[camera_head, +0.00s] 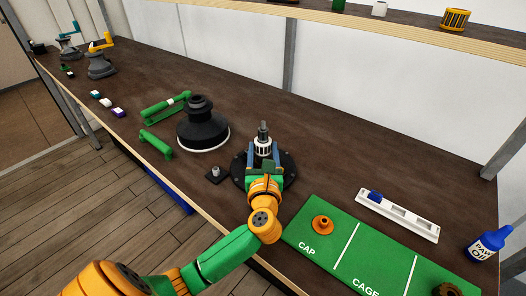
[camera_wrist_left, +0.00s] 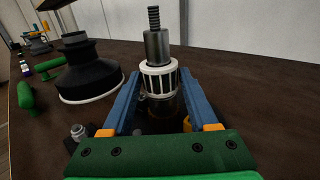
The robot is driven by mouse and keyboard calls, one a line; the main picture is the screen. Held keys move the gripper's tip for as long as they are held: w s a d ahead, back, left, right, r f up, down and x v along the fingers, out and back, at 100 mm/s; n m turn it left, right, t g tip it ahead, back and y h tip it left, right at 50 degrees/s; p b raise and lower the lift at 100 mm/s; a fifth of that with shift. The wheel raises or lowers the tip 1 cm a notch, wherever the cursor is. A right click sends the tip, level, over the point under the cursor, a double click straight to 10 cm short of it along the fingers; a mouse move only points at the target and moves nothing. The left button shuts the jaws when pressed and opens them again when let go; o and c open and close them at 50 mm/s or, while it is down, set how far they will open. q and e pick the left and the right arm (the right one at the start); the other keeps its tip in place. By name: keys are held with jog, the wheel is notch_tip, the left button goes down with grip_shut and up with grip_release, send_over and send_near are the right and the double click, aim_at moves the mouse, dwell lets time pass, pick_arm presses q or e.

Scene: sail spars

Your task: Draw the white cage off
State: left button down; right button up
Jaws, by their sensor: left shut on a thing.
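The white cage (camera_head: 263,148), a slotted ring, sits upright around the grey spindle (camera_head: 263,131) above a round black base (camera_head: 284,174). In the left wrist view the white cage (camera_wrist_left: 158,82) stands between the two blue fingers, with the grey spindle (camera_wrist_left: 156,42) rising through its top. My left gripper (camera_head: 263,156) is shut on the cage from the near side; it also fills the lower part of the left wrist view (camera_wrist_left: 158,76). The fingers and arm hide part of the base. My right gripper is not in view.
A green mat (camera_head: 342,262) marked CAP and CAGE lies at right, an orange cap (camera_head: 322,225) on its CAP part; the CAGE part looks clear. A black drum (camera_head: 203,128) stands left of the base. A white tray (camera_head: 398,215) and blue bottle (camera_head: 489,243) stand beyond the mat.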

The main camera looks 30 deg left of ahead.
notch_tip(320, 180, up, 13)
jog(key=p, duration=1.2)
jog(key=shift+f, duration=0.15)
dwell(0.4)
